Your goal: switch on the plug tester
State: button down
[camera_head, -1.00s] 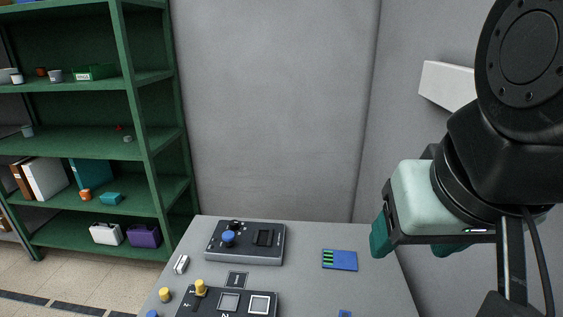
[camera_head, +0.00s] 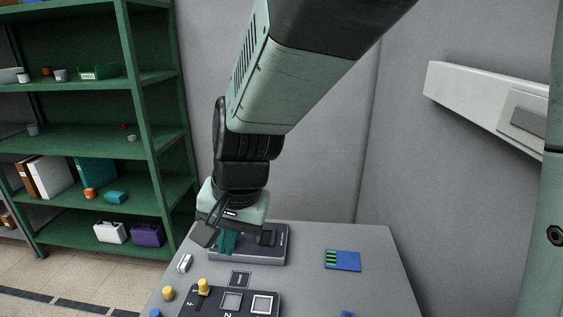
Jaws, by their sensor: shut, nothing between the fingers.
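The dark grey device with a rocker-like black part, which looks like the plug tester (camera_head: 277,254), stands at the back left of the table. My gripper (camera_head: 226,243) is over its left part, with the teal fingers pointing down and shut on nothing. The gripper and arm hide the tester's left side, including the blue knob seen there before. The black part (camera_head: 267,238) on its right half still shows beside the gripper. I cannot tell whether the fingertips touch the tester.
A black panel (camera_head: 250,303) with a yellow peg (camera_head: 203,287) and square frames lies in front. A blue-and-green card (camera_head: 343,260) lies to the right on the grey table (camera_head: 310,290). Small yellow and white pieces lie along the left edge. Green shelves (camera_head: 150,130) stand behind left.

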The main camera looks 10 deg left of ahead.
jog(key=s+a+f+g+h, duration=0.1)
jog(key=s+a+f, duration=0.3)
jog(key=a+f, duration=0.8)
jog(key=shift+s+f, duration=0.2)
jog(key=shift+f, duration=0.35)
jog(key=f, duration=0.4)
jog(key=a+f, duration=0.1)
jog(key=f, duration=0.4)
jog(key=a+f, duration=0.1)
jog(key=f, duration=0.3)
jog(key=shift+f, duration=0.25)
jog(key=shift+a+f, duration=0.1)
jog(key=shift+f, duration=0.05)
jog(key=shift+f, duration=0.1)
